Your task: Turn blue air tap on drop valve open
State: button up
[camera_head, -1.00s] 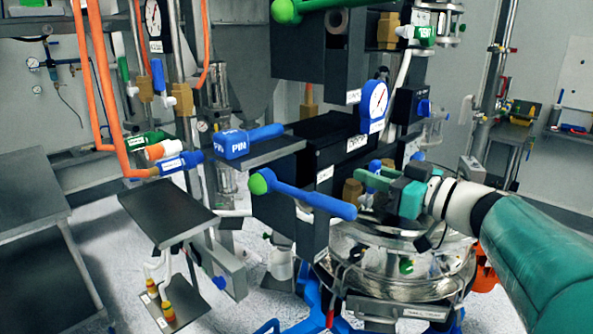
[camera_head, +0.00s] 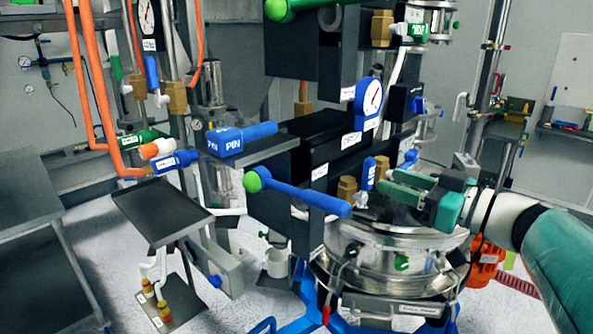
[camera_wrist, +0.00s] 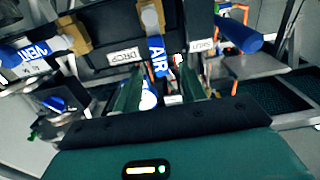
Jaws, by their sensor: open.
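The blue air tap (camera_head: 369,172) is a small upright blue handle with a white label, beside a brass fitting (camera_head: 347,190) on the black drop valve block (camera_head: 325,160). In the wrist view the tap (camera_wrist: 157,57) reads AIR and hangs just beyond and between my fingers, to the right of the DROP label (camera_wrist: 123,56). My gripper (camera_head: 384,184) is open and empty, with its green fingers pointing at the tap from the right. In the wrist view my gripper (camera_wrist: 160,90) straddles the tap's line. I cannot tell whether a finger touches it.
A long blue lever with a green ball (camera_head: 300,192) sticks out in front of the black block. The round steel sifter (camera_head: 400,260) lies below my gripper. A blue VENT tap (camera_wrist: 30,53) is at the left in the wrist view. A blue-rimmed gauge (camera_head: 370,98) stands above.

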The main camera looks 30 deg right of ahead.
jog(key=v, duration=0.7)
jog(key=shift+s, duration=0.2)
jog(key=w+a+f+m+g+h, duration=0.2)
jog(key=a+f+g, duration=0.3)
jog(key=a+f, duration=0.5)
jog(key=w+a+f+m+g+h, duration=0.2)
jog(key=a+f+g+h, duration=0.2)
jog(key=a+f, duration=0.5)
jog(key=a+g, duration=0.2)
jog(key=a, duration=0.5)
jog(key=shift+w+f, duration=0.3)
jog(key=shift+f, duration=0.05)
jog(key=shift+d, duration=0.15)
